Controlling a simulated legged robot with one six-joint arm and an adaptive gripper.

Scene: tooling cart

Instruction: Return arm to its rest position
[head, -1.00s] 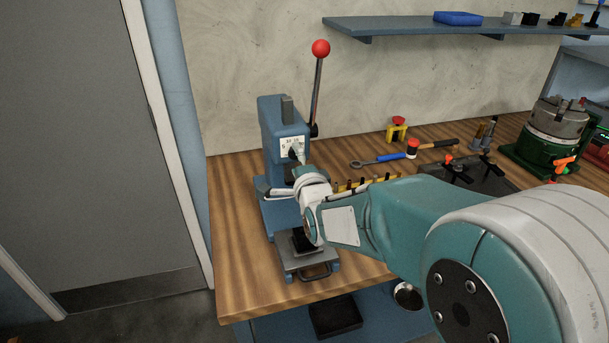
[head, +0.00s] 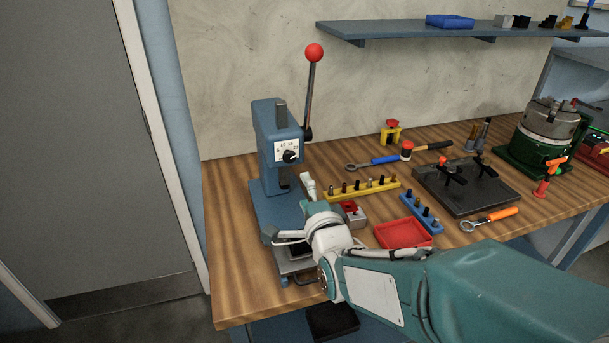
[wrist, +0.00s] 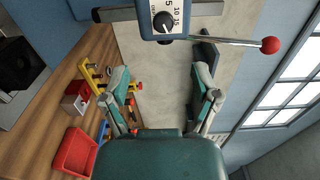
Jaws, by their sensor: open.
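My gripper shows in the wrist view (wrist: 162,92) with its two fingers spread wide and nothing between them. In the head view my gripper (head: 292,208) is over the front of the blue arbor press, partly hidden by my wrist. The blue press (head: 277,130) stands at the left of the wooden bench, with its red-knobbed lever (head: 311,90) raised upright. Its dial also shows at the top of the wrist view (wrist: 168,22). My wrist and forearm cover part of the press base and the bench's front edge.
A red tray (head: 404,234), a yellow bit holder (head: 362,189) and a blue bit holder (head: 422,213) lie right of the press. A black fixture plate (head: 467,188) and a green chuck device (head: 545,138) stand farther right. A wall shelf (head: 440,31) hangs above.

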